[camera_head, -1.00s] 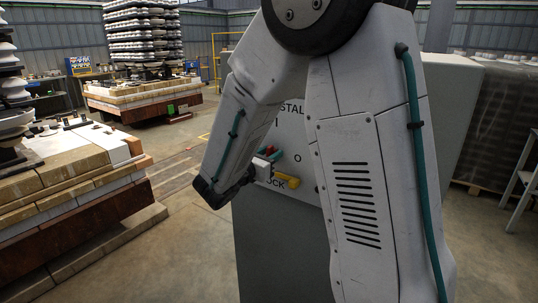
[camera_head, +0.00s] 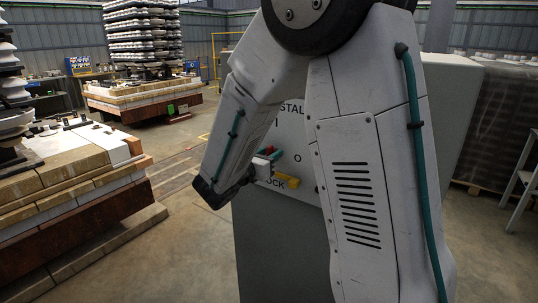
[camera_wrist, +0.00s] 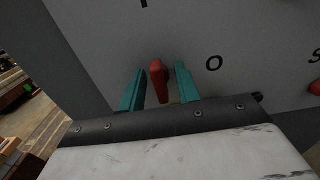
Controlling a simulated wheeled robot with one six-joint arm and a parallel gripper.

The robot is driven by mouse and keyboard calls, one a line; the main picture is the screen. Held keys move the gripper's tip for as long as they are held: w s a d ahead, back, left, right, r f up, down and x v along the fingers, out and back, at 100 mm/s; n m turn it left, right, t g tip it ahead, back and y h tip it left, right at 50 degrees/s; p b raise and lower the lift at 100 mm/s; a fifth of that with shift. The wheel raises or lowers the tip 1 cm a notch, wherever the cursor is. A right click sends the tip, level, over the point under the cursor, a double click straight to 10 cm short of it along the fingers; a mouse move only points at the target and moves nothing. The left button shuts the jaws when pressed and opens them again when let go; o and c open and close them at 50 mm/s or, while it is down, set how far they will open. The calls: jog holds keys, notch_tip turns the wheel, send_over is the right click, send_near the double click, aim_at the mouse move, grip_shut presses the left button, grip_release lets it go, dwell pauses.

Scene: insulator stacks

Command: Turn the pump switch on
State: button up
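The pump switch shows as a red handle (camera_wrist: 158,78) on a grey panel (camera_wrist: 235,25) in the wrist view. The letter O is printed to its right and an I mark above it at the frame's top edge. My gripper (camera_wrist: 159,88) is open, with one teal finger on each side of the red handle and a narrow gap on both sides. In the head view my gripper (camera_head: 268,158) is at the panel's face (camera_head: 294,135), and the red handle (camera_head: 270,149) shows only in part. I cannot tell which mark the handle points at.
A yellow part (camera_head: 287,181) sits on the panel just below my gripper. Another red part (camera_wrist: 314,87) is at the wrist view's right edge. A pallet of stacked blocks (camera_head: 80,190) stands to the left, with open floor between it and the cabinet.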

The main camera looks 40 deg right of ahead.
jog(key=v, duration=0.7)
jog(key=shift+a, duration=0.4)
jog(key=shift+s, duration=0.1)
jog(key=s+f+m+g+y, duration=0.2)
jog(key=s+m+g+y, duration=0.15)
jog(key=s+m, duration=0.3)
jog(key=s+f+m+g+y, duration=0.3)
jog(key=s+m+g, duration=0.2)
jog(key=s, duration=0.3)
jog(key=s+a+r+m+t+y, duration=0.2)
jog(key=s+a+m+y, duration=0.2)
jog(key=s+m+y, duration=0.1)
jog(key=s+a+r+m+t+y, duration=0.1)
jog(key=s+a+r+m+y, duration=0.2)
jog(key=s, duration=0.4)
jog(key=a+m+y, duration=0.1)
jog(key=m+y, duration=0.1)
jog(key=shift+r+m+t, duration=0.35)
